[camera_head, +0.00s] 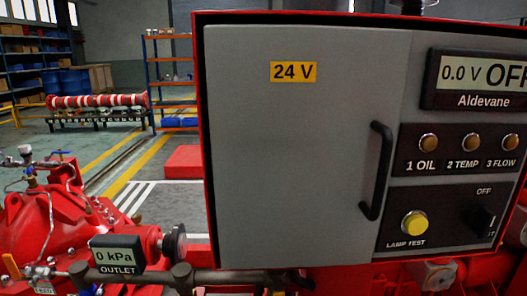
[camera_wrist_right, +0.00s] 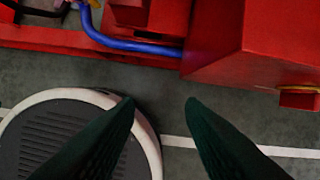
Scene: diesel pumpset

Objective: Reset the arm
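In the right wrist view my right gripper (camera_wrist_right: 160,103) is open and empty. Its two dark fingers stand well apart, with grey floor and a white line showing between them. Neither gripper shows in the head view, and my left gripper is in neither view. The head view shows the red-framed control cabinet (camera_head: 290,150) with a grey door, shut, marked 24 V. Its black handle (camera_head: 377,170) is upright at the door's right edge. The panel display (camera_head: 480,80) reads 0.0 V and OFF. A yellow lamp test button (camera_head: 414,224) and a black switch (camera_head: 485,220) sit below.
A red pump (camera_head: 40,225) with an outlet gauge (camera_head: 117,254) reading 0 kPa stands at lower left. Red machine parts (camera_wrist_right: 250,45) and a blue hose (camera_wrist_right: 130,44) lie beyond the right gripper. Shelves (camera_head: 170,75) stand far back. Floor left of the cabinet is partly clear.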

